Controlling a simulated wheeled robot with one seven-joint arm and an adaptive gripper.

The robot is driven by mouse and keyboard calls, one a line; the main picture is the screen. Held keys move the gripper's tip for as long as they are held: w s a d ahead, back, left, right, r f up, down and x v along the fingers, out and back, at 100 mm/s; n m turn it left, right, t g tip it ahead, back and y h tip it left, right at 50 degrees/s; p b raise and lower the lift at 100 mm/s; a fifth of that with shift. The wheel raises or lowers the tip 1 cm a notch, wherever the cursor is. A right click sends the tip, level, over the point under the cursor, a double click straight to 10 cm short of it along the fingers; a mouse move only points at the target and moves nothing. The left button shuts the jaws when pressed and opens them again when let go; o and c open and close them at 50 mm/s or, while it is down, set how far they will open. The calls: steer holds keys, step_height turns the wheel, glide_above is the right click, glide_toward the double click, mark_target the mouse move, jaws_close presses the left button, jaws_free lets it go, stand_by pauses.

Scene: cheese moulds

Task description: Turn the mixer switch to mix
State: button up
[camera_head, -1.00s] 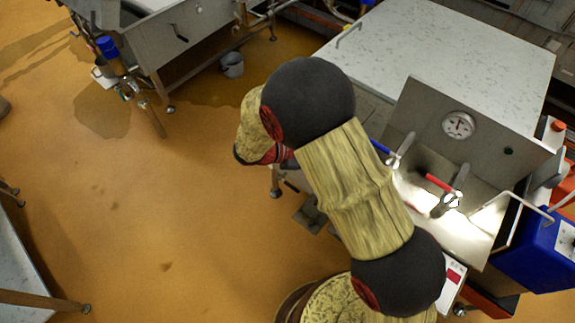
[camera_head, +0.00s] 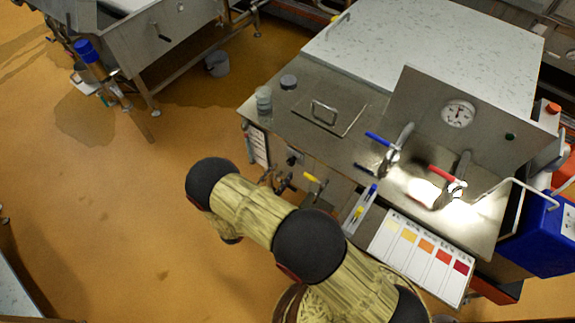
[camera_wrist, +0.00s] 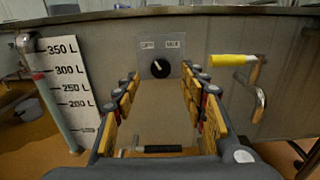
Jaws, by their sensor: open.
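The mixer switch is a black round knob (camera_wrist: 160,68) on a grey plate with two small labels above it, too blurred to read with certainty. A pale mark on the knob seems to point up and left. The plate is on the front steel panel of the vat, and it also shows small in the head view (camera_head: 293,157). My gripper (camera_wrist: 161,82) is open and empty in the wrist view, its two fingers either side of the knob in the picture. The knob appears still ahead of the fingertips, with no contact visible. In the head view my gripper (camera_head: 277,181) is small and partly hidden.
A yellow-handled valve (camera_wrist: 232,61) sticks out right of the switch. A litre scale (camera_wrist: 66,85) stands at the left. A dark horizontal handle (camera_wrist: 163,149) lies low between the fingers. Red (camera_head: 445,174) and blue (camera_head: 381,140) levers stand on the steel top.

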mark_target(290, 164)
steer(key=shift+b+x, duration=0.5)
steer(key=shift+x, duration=2.25)
steer(key=shift+c, duration=1.3)
steer(key=c, duration=0.8)
jaws_close()
steer(key=shift+m, duration=0.3)
steer(key=m+b, duration=0.2)
steer(key=m, duration=0.3)
steer(key=shift+m, duration=0.3)
steer(key=m+b, duration=0.1)
steer(key=m, duration=0.1)
steer(key=m+b, duration=0.1)
steer(key=m, duration=0.2)
steer(key=shift+s+d+f+m, duration=0.1)
steer(key=shift+d+m, duration=0.05)
steer(key=shift+m, duration=0.15)
